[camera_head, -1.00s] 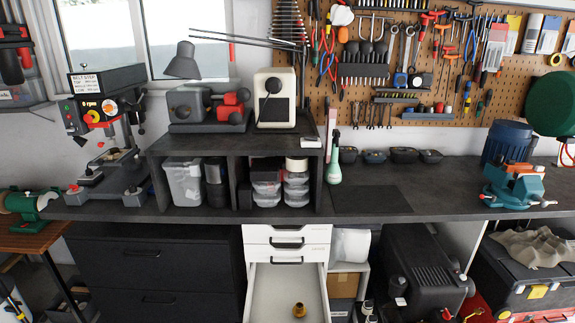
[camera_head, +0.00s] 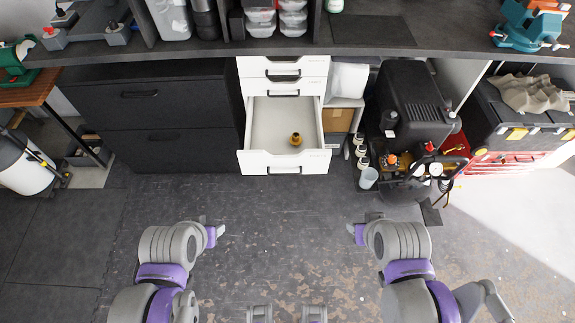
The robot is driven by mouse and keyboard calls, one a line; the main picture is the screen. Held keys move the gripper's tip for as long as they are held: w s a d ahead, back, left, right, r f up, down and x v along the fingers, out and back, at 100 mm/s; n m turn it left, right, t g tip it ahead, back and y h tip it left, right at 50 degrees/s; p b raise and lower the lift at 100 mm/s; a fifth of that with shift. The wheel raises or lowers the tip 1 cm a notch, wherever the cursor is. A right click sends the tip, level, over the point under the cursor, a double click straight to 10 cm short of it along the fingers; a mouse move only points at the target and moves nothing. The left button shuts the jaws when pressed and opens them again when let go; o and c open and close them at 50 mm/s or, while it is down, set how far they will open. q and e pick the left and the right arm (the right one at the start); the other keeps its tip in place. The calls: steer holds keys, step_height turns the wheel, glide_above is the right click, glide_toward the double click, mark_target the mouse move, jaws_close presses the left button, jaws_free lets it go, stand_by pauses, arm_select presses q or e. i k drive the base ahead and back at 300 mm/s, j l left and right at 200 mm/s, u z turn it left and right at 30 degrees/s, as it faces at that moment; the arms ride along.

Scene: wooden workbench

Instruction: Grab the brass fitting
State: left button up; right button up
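The brass fitting (camera_head: 296,139) lies inside the open white drawer (camera_head: 262,158), right of the middle of its floor. My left gripper (camera_head: 218,230) is low in the view, in front of the drawer and to its left. My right gripper (camera_head: 355,231) is in front of the drawer and to its right. Both are well apart from the fitting and the drawer. I see nothing held in either. Their fingers are small and seen from above, so I cannot tell whether they are open or shut.
A dark workbench (camera_head: 200,49) runs above the drawer. A black cabinet (camera_head: 150,120) stands left of the drawer. A black compressor (camera_head: 412,95) and small cans stand to its right. The floor (camera_head: 285,230) between my arms and the drawer is clear.

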mark_target(296, 140)
steer(key=i+j+z, duration=0.15)
steer(key=j, duration=0.15)
steer(key=i+j+z, duration=0.1)
steer(key=j, duration=0.25)
steer(key=i+j+z, duration=0.15)
steer(key=j, duration=0.2)
steer(key=i+j+z, duration=0.15)
steer(key=j, duration=0.2)
steer(key=i+j+z, duration=0.1)
steer(key=j, duration=0.25)
